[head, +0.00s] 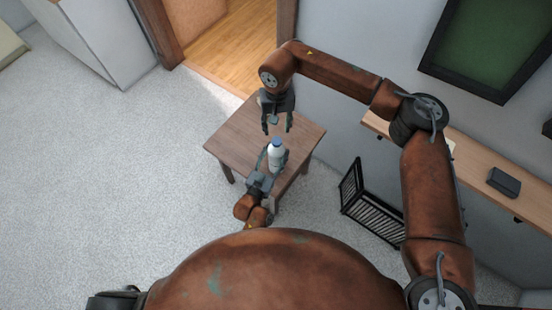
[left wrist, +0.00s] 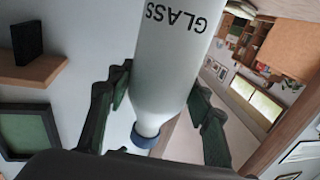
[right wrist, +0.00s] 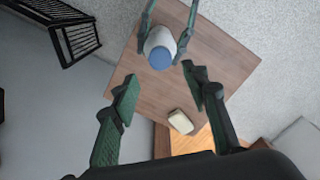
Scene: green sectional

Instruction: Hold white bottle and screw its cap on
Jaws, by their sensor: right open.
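The white bottle (head: 276,154) is above the small wooden table in the head view. It has a blue top (right wrist: 160,58), which I take for its cap; how tightly it sits cannot be told. In the left wrist view the bottle (left wrist: 170,60) shows the letters GLASS and a blue band (left wrist: 145,137) at its narrow end. My left gripper (head: 272,163) has its fingers on both sides of the bottle, apparently gripping its body. My right gripper (head: 277,129) is open and empty, fingers pointing down, apart from the bottle and farther from my body.
The wooden table (head: 233,138) has a small cream block (right wrist: 181,121) on it in the right wrist view. A black slatted rack (head: 372,207) stands on the floor to the right. A wall shelf (head: 468,158) holds a dark box (head: 504,182). Open carpet lies to the left.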

